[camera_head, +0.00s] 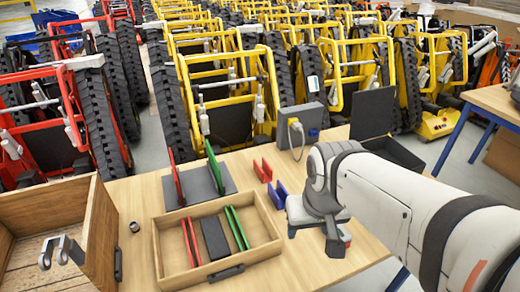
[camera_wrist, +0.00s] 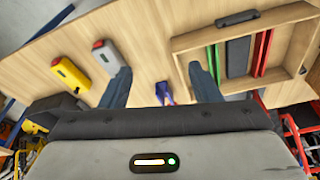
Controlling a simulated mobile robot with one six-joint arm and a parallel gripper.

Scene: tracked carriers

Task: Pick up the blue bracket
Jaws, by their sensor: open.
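The blue bracket (camera_head: 278,194) is a small U-shaped piece on the wooden table, just left of my gripper (camera_head: 315,228) in the head view. A similar red bracket (camera_head: 262,170) stands just behind it. In the wrist view, the blue bracket (camera_wrist: 163,92) shows between the two dark fingers of my gripper (camera_wrist: 160,82), its near part close to the gripper body's edge. The fingers are apart, and nothing is held between them. I cannot tell the exact height of the fingers over the table.
A shallow wooden tray (camera_head: 167,262) with red and green strips and a dark block lies left. A wooden crate (camera_head: 97,235) stands farther left. A grey box (camera_head: 302,132) and black case (camera_head: 372,112) stand behind. Yellow (camera_wrist: 70,73) and grey (camera_wrist: 106,58) devices lie near one finger.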

